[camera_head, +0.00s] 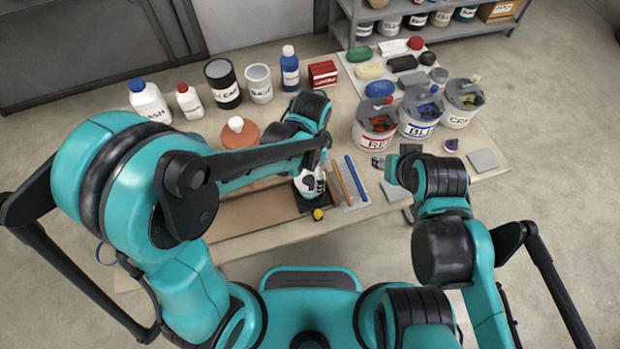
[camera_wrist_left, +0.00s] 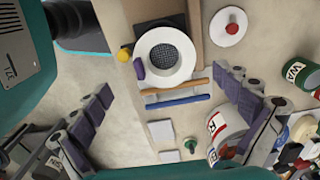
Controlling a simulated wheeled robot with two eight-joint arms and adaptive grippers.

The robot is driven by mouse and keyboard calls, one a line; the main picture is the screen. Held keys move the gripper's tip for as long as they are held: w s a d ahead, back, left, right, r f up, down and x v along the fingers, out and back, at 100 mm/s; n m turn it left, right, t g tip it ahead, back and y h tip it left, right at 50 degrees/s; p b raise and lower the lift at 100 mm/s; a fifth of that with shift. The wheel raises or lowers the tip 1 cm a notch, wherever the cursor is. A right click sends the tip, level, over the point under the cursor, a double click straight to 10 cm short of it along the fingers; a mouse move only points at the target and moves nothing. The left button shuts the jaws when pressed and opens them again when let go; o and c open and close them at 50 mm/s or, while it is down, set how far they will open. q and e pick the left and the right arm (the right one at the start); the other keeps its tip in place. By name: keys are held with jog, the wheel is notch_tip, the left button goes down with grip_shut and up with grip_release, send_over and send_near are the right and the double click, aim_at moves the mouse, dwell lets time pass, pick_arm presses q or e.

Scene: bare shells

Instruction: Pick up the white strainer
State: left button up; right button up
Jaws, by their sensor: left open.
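The white strainer (camera_wrist_left: 184,72) shows in the left wrist view as a round white rim around a dark mesh, near a black square mat (camera_wrist_left: 150,25). In the head view a white item with dark markings (camera_head: 309,184) at this place is partly covered by my left arm. My left gripper (camera_wrist_left: 163,83) is open. Its padded fingers are spread wide, with the strainer ahead between and beyond the tips, apart from them. In the head view my left arm hides its fingers.
An orange rod (camera_head: 341,183) and a blue rod (camera_head: 356,181) lie beside the strainer. Labelled buckets (camera_head: 376,131) stand to the right. Bottles and cans (camera_head: 223,87) line the back left. A brown board (camera_head: 245,213) lies at the front left.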

aim_at(310, 178)
pick_arm(q)
jog(key=f, duration=0.1)
jog(key=f+b, duration=0.1)
jog(key=f, duration=0.2)
jog(key=shift+w+a+f, duration=0.1)
jog(key=shift+w+a, duration=0.1)
jog(key=shift+w, duration=0.15)
jog(key=shift+f+b, duration=0.35)
jog(key=shift+f, duration=0.1)
jog(key=c, duration=1)
jog(key=shift+r, duration=0.1)
jog(key=shift+c, duration=0.2)
